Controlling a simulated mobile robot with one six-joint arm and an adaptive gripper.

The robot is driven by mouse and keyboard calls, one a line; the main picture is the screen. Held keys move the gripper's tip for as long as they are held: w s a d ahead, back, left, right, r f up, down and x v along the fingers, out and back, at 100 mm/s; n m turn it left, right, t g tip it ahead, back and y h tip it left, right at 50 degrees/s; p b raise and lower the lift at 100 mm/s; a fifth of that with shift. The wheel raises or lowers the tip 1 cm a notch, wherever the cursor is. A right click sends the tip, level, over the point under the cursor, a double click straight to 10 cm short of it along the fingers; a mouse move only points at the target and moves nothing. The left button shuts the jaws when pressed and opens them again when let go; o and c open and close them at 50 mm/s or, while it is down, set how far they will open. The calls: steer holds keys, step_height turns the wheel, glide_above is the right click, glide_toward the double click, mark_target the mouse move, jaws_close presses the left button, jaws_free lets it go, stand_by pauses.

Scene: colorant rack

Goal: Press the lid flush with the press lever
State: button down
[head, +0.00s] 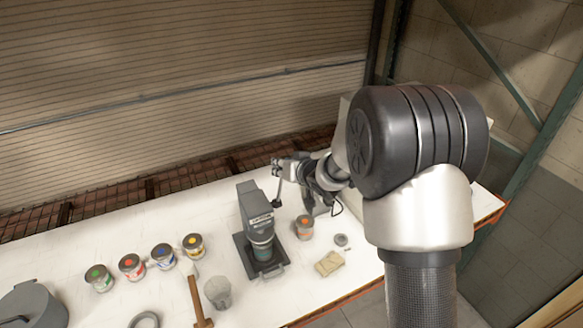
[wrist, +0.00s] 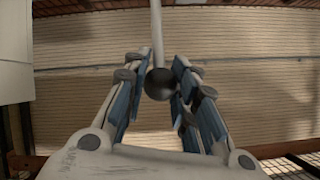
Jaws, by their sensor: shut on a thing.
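The grey press (head: 255,207) stands on the white table, with a can (head: 262,250) under its head on the dark base. The lid is hidden under the press head, so I cannot tell how it sits. The press lever shows in the wrist view as a pale rod ending in a dark round knob (wrist: 160,84). My gripper (head: 277,172) is beside the press's upper right. In the wrist view my gripper (wrist: 157,72) has its blue-padded fingers on both sides of the knob, shut on it.
A can with an orange mark (head: 304,227) stands right of the press, near a folded cloth (head: 329,263) and a small grey round thing (head: 341,240).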

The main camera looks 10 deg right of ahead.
steer(key=shift+w+a+r, duration=0.25)
steer(key=shift+w+r, duration=0.25)
steer(key=shift+w, duration=0.2)
steer(key=c, duration=1.7)
jaws_free()
steer(key=o, duration=0.4)
steer(key=shift+s+f, duration=0.1)
steer(key=shift+f, duration=0.15)
steer(key=shift+s, duration=0.1)
steer(key=v, duration=1.2)
